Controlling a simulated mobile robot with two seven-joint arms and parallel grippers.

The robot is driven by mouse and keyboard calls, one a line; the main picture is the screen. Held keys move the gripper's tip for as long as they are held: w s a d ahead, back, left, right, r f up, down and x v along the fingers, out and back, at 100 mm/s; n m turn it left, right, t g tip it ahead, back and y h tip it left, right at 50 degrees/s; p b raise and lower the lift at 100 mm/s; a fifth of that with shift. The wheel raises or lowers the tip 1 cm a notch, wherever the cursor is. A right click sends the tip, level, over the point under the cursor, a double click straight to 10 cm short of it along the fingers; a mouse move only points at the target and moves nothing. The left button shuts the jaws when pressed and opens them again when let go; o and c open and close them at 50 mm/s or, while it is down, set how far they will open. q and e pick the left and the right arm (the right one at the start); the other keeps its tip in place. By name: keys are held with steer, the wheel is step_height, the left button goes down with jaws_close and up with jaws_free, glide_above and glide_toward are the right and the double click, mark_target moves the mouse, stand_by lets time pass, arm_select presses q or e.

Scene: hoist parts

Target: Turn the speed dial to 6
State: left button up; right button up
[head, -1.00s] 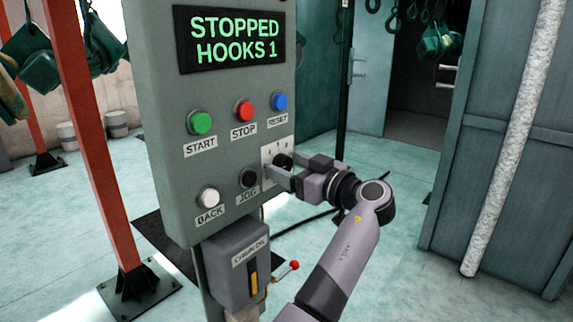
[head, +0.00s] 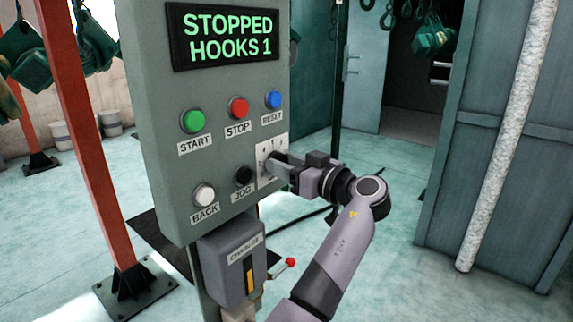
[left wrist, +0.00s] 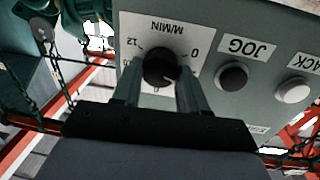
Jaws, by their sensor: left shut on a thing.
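The speed dial is a black knob (left wrist: 162,66) on a white plate (head: 264,152) at the right edge of the grey control panel. In the left wrist view the plate reads upside down, with M/MIN, 12 and 0 legible and other marks partly hidden. A small pale mark shows on the knob's lower right there. My left gripper (head: 277,165) is shut on the knob, one finger on each side, as the left wrist view (left wrist: 160,80) also shows. In the head view the fingers hide most of the knob. My right gripper is not in view.
The panel display (head: 228,38) reads STOPPED, HOOKS 1. The JOG button (head: 243,175) and BACK button (head: 204,194) sit close to the dial. START (head: 192,121), STOP (head: 238,107) and RESET (head: 273,99) are above. A red-tipped lever (head: 290,262) sticks out below.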

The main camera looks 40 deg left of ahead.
arm_select(q)
steer(key=m+p, duration=0.1)
steer(key=m, duration=0.1)
steer(key=m+p, duration=0.1)
steer(key=m, duration=0.2)
steer(key=m+p, duration=0.1)
steer(key=m, duration=0.2)
steer(key=shift+w+r+g+h, duration=0.15)
steer(key=shift+r+g+h, duration=0.1)
steer(key=shift+g+h, duration=0.05)
steer(key=m, duration=0.2)
steer(key=shift+f+m+p, duration=0.1)
steer(key=shift+m+p, duration=0.2)
steer(key=shift+m, duration=0.1)
steer(key=shift+w+m+g, duration=0.1)
steer(key=shift+m+g, duration=0.2)
steer(key=shift+m, duration=1)
steer(key=o, duration=1.1)
steer(key=shift+c, duration=0.2)
